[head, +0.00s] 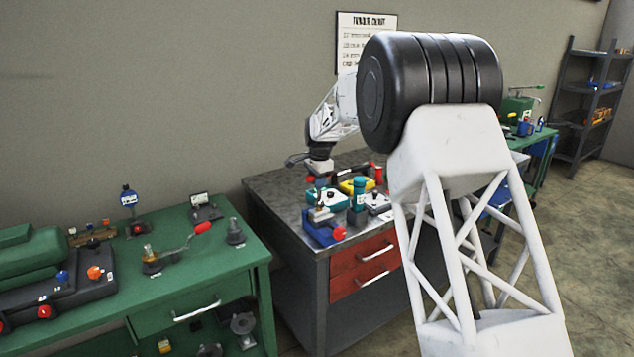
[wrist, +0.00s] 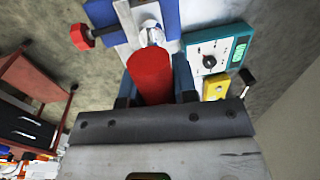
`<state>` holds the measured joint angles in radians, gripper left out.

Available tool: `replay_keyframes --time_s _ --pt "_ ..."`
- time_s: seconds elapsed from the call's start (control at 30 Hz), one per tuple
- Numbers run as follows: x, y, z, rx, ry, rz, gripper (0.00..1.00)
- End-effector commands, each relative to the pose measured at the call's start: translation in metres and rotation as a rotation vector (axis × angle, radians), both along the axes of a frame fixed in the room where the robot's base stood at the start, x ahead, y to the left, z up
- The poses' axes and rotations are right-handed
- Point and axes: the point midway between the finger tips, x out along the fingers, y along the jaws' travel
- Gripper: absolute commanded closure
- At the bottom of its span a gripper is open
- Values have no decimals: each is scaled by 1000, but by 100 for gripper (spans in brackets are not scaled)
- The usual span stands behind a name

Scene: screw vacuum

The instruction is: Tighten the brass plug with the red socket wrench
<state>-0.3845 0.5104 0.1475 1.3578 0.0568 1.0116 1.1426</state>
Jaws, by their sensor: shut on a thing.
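My gripper (wrist: 153,84) is shut on the red cylindrical handle of the socket wrench (wrist: 151,68), with a dark blue finger on each side. A shiny metal part shows at the far end of the handle, over a blue vise (wrist: 166,14) with a red knob. I cannot tell whether the wrench touches anything there. In the head view my gripper (head: 318,181) points down above the blue vise (head: 322,232) on the grey workbench.
A teal meter box (wrist: 208,50) and a yellow box (wrist: 215,84) stand right of the wrench in the wrist view. The grey workbench (head: 283,196) has red drawers. A green bench (head: 210,262) at left holds a red-handled crank (head: 200,229) and several fittings.

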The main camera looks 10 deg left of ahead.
Motion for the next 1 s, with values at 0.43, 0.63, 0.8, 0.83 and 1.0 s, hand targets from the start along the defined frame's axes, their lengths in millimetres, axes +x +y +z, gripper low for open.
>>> replay_keyframes --time_s 0.43,0.63,0.8,0.83,1.0 --pt "0 0 1 1 -1 0 100" --pt "0 0 0 1 -1 0 100" --pt "0 0 -2 1 -1 0 100" --pt "0 0 -2 1 -1 0 100" --pt "0 0 -5 1 -1 0 100"
